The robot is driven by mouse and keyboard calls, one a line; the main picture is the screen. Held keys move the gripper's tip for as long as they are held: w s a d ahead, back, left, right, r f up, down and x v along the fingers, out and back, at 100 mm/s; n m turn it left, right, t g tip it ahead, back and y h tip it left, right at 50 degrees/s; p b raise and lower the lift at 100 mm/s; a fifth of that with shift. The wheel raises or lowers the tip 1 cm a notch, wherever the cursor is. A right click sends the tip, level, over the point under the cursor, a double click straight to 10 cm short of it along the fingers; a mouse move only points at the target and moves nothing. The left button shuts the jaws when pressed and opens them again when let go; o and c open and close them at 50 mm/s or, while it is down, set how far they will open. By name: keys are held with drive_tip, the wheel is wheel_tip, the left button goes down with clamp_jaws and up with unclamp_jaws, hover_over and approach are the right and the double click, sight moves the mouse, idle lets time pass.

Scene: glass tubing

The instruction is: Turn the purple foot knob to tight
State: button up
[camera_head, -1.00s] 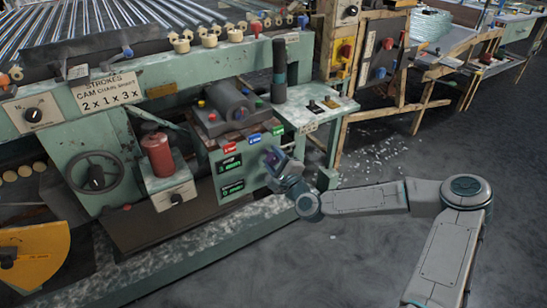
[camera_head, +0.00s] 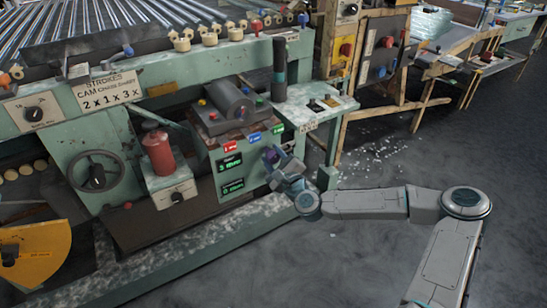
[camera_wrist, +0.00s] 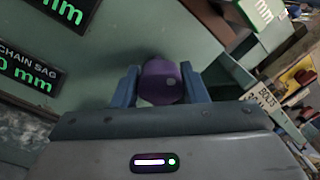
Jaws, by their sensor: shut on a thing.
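The purple foot knob (camera_wrist: 161,82) sits on the pale green machine panel (camera_wrist: 120,35), with a small light spot on its face. In the wrist view my gripper's two blue fingers (camera_wrist: 158,90) lie on either side of the knob, shut on it. In the head view my gripper (camera_head: 276,163) is at the lower right of the panel, and the knob shows as a small purple patch (camera_head: 271,155) there. The contact points of the fingers are partly hidden behind the gripper body.
Green-lit displays (camera_head: 231,162) are left of the gripper, with red, blue and green tags (camera_head: 254,138) above. The grey floor (camera_head: 360,250) is open on the right.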

drive_tip(key=o, duration=0.9)
drive_tip(key=shift+o, duration=0.2)
drive_tip(key=p+v, duration=0.2)
drive_tip(key=v, duration=1.2)
drive_tip(key=shift+w, duration=0.15)
